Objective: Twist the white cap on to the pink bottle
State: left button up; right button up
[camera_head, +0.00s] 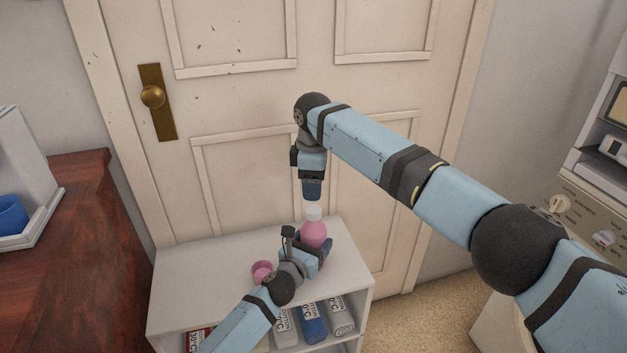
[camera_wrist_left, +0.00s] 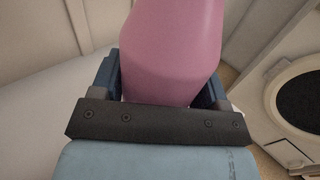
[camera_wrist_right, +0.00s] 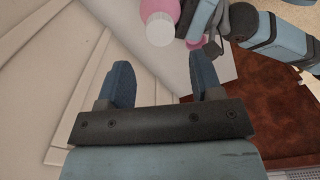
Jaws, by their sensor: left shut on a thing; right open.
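The pink bottle (camera_head: 313,236) stands upright above or on the white cabinet top, with the white cap (camera_head: 313,213) sitting on its mouth. How far the cap is screwed down cannot be told. My left gripper (camera_head: 314,252) is shut on the bottle's body; the left wrist view shows the bottle (camera_wrist_left: 175,55) between its fingers (camera_wrist_left: 160,80). The bottle's base is hidden. My right gripper (camera_head: 312,192) is above the cap in the head view, pointing down. In the right wrist view its fingers (camera_wrist_right: 160,82) are open and empty, and the cap (camera_wrist_right: 160,29) is beyond them, apart.
A small pink cup-like object (camera_head: 262,270) is on the white cabinet (camera_head: 190,275), beside my left arm. A door (camera_head: 245,110) stands close behind. A dark red wooden dresser (camera_head: 55,260) is at left, an appliance (camera_head: 585,215) at right.

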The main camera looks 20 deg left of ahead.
aim_at(313, 209)
notch_tip(313, 209, down, 8)
jog(key=shift+r, duration=0.2)
jog(key=shift+c, duration=0.2)
jog(key=c, duration=0.9)
jog(key=m, duration=0.5)
jog(key=shift+s, duration=0.1)
jog(key=m, duration=0.3)
jog(key=o, duration=1.1)
jog(key=shift+r, duration=0.1)
notch_tip(313, 209, up, 12)
